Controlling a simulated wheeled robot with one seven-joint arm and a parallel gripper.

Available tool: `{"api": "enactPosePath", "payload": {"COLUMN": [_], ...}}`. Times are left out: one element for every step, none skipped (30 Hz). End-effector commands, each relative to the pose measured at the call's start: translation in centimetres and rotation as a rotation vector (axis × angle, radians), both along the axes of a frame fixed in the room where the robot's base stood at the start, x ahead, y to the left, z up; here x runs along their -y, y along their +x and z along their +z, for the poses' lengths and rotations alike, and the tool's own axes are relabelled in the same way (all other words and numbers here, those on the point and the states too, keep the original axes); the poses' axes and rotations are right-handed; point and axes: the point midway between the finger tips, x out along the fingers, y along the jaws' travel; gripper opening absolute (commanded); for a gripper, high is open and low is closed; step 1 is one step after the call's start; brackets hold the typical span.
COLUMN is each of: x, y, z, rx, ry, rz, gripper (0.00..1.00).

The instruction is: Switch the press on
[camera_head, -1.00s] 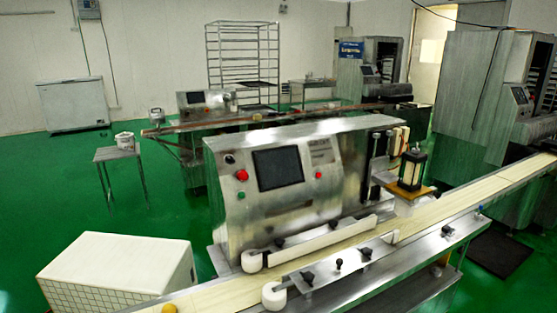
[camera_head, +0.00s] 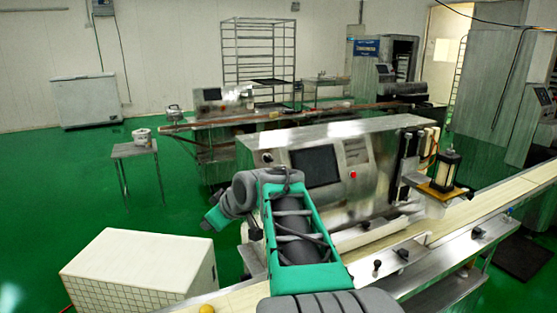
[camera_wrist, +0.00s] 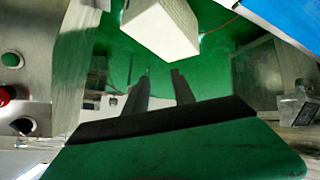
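The press (camera_head: 330,205) is the steel machine in the middle of the head view, with a dark screen (camera_head: 314,166) and a red button (camera_head: 353,174) on its right. My arm hides the panel's lower left; a dark knob (camera_head: 267,157) shows at its upper left. In the wrist view the panel is at the left edge, with a green button (camera_wrist: 12,60), a red button (camera_wrist: 5,94) partly cut off, and a black knob (camera_wrist: 24,126). My gripper (camera_wrist: 161,74) is open and empty, its two dark fingers apart. It is beside the panel, not visibly touching any button.
A white box (camera_head: 138,262) stands at the lower left; it also shows in the wrist view (camera_wrist: 160,27). A conveyor belt (camera_head: 490,205) runs along the press's front. A small stool (camera_head: 135,150) stands farther left on open green floor.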

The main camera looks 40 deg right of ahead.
Motion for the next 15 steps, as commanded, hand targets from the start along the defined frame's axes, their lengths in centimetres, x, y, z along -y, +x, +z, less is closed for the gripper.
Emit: {"api": "enactPosePath", "payload": {"x": [6.3, 9.3, 12.9, 15.4, 17.5, 19.7, 21.0, 22.0, 22.9, 23.3, 23.5, 23.6, 23.6, 23.6, 23.6], "y": [0.9, 1.2, 1.0, 0.6, 0.1, -0.6, -1.1, -1.6, -2.0, -2.2, -2.1, -1.8, -1.5, -1.1, -0.3], "z": [2.2, 3.6, 5.3, 6.5, 7.5, 8.5, 9.2, 9.7, 10.2, 10.5, 10.6, 10.6, 10.6, 10.5, 10.3], "rx": [0.09, 0.146, 0.209, 0.251, 0.287, 0.327, 0.35, 0.369, 0.387, 0.395, 0.4, 0.404, 0.404, 0.404, 0.403], "ry": [-0.061, -0.106, -0.165, -0.207, -0.247, -0.294, -0.322, -0.345, -0.369, -0.381, -0.387, -0.391, -0.392, -0.391, -0.389], "rz": [-0.002, 0.011, 0.026, 0.033, 0.04, 0.048, 0.052, 0.057, 0.062, 0.065, 0.068, 0.071, 0.072, 0.072, 0.073], "gripper": [0.31, 0.31, 0.31, 0.31, 0.31, 0.31, 0.31, 0.31, 0.31, 0.31, 0.31, 0.31, 0.31, 0.31, 0.31]}}
